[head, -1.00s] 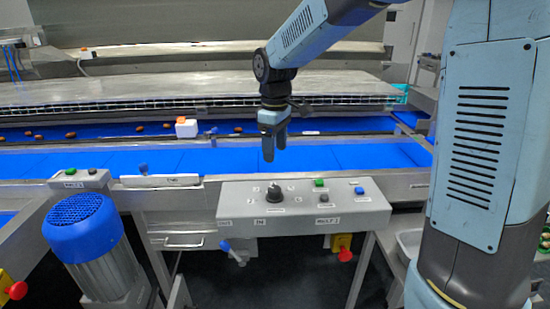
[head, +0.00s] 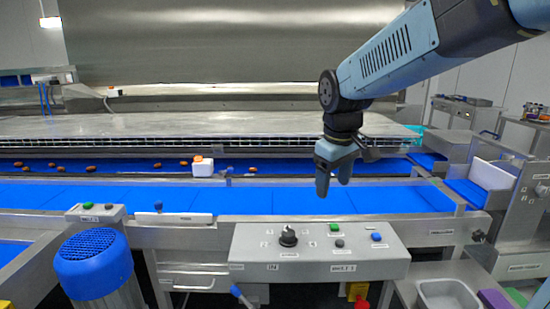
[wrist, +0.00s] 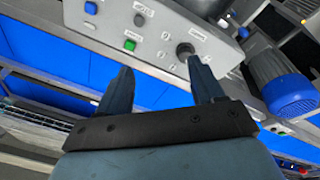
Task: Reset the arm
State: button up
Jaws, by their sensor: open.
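My gripper (head: 333,184) hangs from my blue arm in the head view, above the front blue belt and behind the control panel (head: 255,262). Its two fingers point down and stand apart with nothing between them. In the wrist view my gripper (wrist: 160,82) also shows open and empty, with the panel and its dark knob (wrist: 185,50) beyond the fingertips. The gripper touches nothing that I can see.
Several brown dates (head: 90,168) lie on the rear blue belt near a white block (head: 203,168). A blue motor (head: 93,262) stands at front left. A grey bin (head: 447,294) is at lower right. The front belt (head: 130,196) looks clear.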

jog(key=s+d+m+t, duration=0.1)
jog(key=s+d+m, duration=0.2)
jog(key=s+d, duration=0.2)
jog(key=s+d+r+m+t, duration=0.1)
jog(key=s+d+m, duration=0.3)
jog(key=s, duration=0.6)
jog(key=shift+d+r+m+t, duration=0.15)
jog(key=shift+d+m+t, duration=0.15)
jog(key=shift+d+t, duration=0.35)
jog(key=shift+c, duration=0.4)
